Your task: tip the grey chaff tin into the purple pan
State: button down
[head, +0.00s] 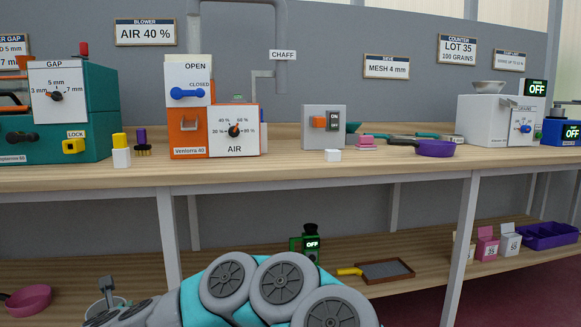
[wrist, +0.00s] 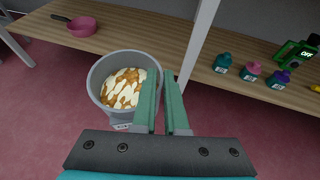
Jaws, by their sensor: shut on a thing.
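The grey chaff tin (wrist: 94,85) shows in the wrist view, round and open-topped, with pale and brown material inside. A small label is at its lower front, too small to read. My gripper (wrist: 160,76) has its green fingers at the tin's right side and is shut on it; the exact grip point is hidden. The tin is in front of the lower shelf, above the red floor, and looks roughly upright. The purple pan (head: 435,149) sits on the bench top, right of centre in the head view, away from my gripper.
A pink pan (wrist: 82,27) lies on the lower shelf (wrist: 125,42). Several small bottles (wrist: 250,70) stand on that shelf, right of a bench leg (wrist: 200,45). The blower (head: 214,125) and a grey switch box (head: 324,127) stand on the bench top. The floor ahead is clear.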

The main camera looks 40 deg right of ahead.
aim_at(430, 148)
jog(key=k+l, duration=0.2)
jog(key=l, duration=0.25)
jog(key=k+l, duration=0.2)
jog(key=l, duration=0.2)
jog(key=k+l, duration=0.25)
jog(key=l, duration=0.2)
jog(key=k+l, duration=0.2)
jog(key=l, duration=0.2)
jog(key=k+l+u, duration=0.1)
jog(key=l, duration=0.35)
jog(key=k, duration=0.1)
